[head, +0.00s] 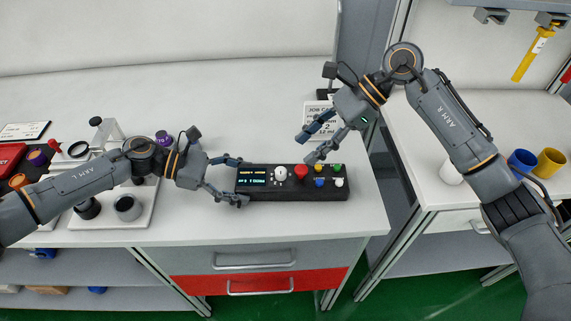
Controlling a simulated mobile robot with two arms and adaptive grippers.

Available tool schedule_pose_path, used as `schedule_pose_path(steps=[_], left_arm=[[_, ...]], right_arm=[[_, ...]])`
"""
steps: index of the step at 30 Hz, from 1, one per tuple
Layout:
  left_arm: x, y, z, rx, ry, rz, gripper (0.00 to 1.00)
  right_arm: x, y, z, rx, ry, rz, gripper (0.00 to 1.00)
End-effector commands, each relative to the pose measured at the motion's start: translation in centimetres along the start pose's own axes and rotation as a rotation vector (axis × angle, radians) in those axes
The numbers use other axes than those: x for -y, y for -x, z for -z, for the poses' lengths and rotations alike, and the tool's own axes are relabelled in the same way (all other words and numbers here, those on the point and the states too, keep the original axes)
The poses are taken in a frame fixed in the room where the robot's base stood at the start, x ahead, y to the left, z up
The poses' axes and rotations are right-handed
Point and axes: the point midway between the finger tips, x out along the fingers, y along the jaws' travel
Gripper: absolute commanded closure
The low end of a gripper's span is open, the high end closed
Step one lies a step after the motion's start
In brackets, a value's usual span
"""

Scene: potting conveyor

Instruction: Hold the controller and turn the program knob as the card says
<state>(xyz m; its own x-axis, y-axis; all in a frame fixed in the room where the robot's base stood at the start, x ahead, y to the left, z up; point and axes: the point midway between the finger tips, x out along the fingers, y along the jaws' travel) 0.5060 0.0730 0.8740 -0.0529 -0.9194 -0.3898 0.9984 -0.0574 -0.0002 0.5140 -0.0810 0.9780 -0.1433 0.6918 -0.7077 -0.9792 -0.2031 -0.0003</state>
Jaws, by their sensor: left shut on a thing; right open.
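The controller (320,193) is a black box on the white bench near its front edge. It has a small lit screen (257,175), a white program knob (281,173), a red button and several small coloured buttons. My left gripper (240,180) is shut on the controller's left end. My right gripper (308,148) is open and empty, above and behind the controller's right part, near the red button in the picture.
A white stand with dark cups (127,207) is left of the controller, under my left arm. A red case (10,158) lies at the far left. Blue and yellow cups (550,162) stand on the right bench, across a gap. The bench behind the controller is mostly clear.

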Motion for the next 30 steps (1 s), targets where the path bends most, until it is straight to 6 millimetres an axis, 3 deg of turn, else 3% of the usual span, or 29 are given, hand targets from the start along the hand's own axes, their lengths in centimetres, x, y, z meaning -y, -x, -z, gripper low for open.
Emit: schedule_pose_path(steps=[6, 12, 24, 30], left_arm=[[0.1, 0.0, 0.1, -0.001, 0.0, 0.001, 0.48], [0.1, 0.0, 0.1, -0.001, 0.0, 0.002, 0.48], [0.1, 0.0, 0.1, -0.001, 0.0, 0.001, 0.48], [0.1, 0.0, 0.1, -0.001, 0.0, 0.001, 0.48]], right_arm=[[-0.1, -4.6, -0.1, 0.003, -0.001, -0.003, 0.55], [0.0, -7.1, -0.1, 0.002, -0.001, 0.0, 0.55], [0.0, -7.8, 0.0, 0.001, -0.002, 0.001, 0.55], [0.0, -7.8, -0.1, 0.001, -0.002, 0.001, 0.93]])
